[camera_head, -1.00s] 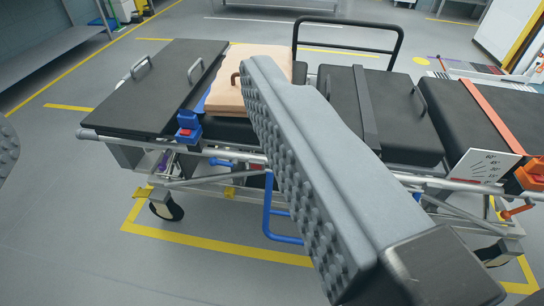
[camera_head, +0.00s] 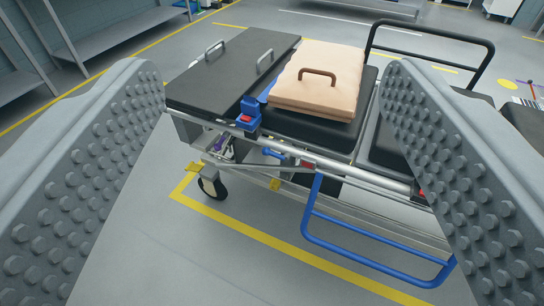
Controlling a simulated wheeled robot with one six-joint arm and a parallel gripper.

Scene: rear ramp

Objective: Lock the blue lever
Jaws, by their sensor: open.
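My gripper (camera_head: 272,78) is open and empty, its two grey studded fingers at the left and right of the picture. Between them, beyond and below, stands a stretcher (camera_head: 345,178) with black pads. A small blue lever (camera_head: 272,153) sticks out under its near side rail. A larger blue U-shaped bar (camera_head: 380,263) hangs from the same side, farther right. I cannot tell which of the two is the blue lever meant. A blue buckle (camera_head: 248,114) with a red button sits at the pad's near edge. The right finger hides part of the stretcher's right side.
A beige pad (camera_head: 318,70) with a brown handle lies on the stretcher. A black tubular rail (camera_head: 435,33) rises on its far side. Shelving (camera_head: 110,40) stands at the back left. The floor in front is clear, with a yellow line (camera_head: 255,233).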

